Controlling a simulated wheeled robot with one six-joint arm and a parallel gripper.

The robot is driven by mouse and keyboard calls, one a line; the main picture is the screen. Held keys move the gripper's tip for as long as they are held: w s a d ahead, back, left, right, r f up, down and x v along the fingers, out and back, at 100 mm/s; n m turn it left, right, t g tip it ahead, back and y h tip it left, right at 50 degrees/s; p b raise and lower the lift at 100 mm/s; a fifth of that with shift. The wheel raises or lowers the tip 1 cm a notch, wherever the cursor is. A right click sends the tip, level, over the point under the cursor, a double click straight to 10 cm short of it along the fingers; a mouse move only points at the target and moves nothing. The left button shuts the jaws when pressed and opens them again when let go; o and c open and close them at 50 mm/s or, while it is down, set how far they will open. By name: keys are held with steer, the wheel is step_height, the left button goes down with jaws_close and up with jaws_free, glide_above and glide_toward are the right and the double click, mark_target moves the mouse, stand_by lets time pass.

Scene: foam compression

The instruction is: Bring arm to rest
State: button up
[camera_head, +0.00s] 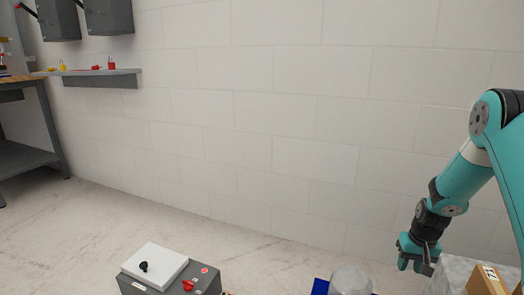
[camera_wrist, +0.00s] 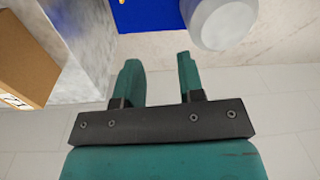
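My teal arm reaches in from the right in the head view. My gripper (camera_head: 417,258) hangs pointing down at the lower right, beside a pale grey block-like surface. In the wrist view the two teal fingers of my gripper (camera_wrist: 160,75) stand apart with nothing between them. A white rounded container (camera_wrist: 218,22) and a blue panel (camera_wrist: 150,14) lie beyond the fingertips. The white container (camera_head: 350,281) also shows at the bottom of the head view, next to the blue piece (camera_head: 320,287).
A grey box (camera_head: 205,275) with a white lid, a black knob and a red switch stands at the bottom left. A cardboard box (camera_head: 486,281) sits on the pale block (camera_head: 452,273) at the lower right. A workbench (camera_head: 35,85) and wall shelf (camera_head: 105,80) are far left. Open floor lies between.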

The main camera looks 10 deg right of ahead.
steer(key=s+a+r+n+y, duration=0.25)
steer(key=a+r+n, duration=0.25)
steer(key=a+r, duration=1.5)
steer(key=s+a+r+n+y, duration=0.1)
steer(key=s+a+r+n, duration=0.3)
steer(key=s+a, duration=0.55)
steer(key=s+a+r+n, duration=0.3)
steer(key=s+a+r, duration=0.3)
steer(key=s, duration=0.6)
step_height(320, 180, up, 36)
steer(key=p, duration=3.7)
steer(key=shift+f+g, duration=0.15)
steer(key=shift+g, duration=0.15)
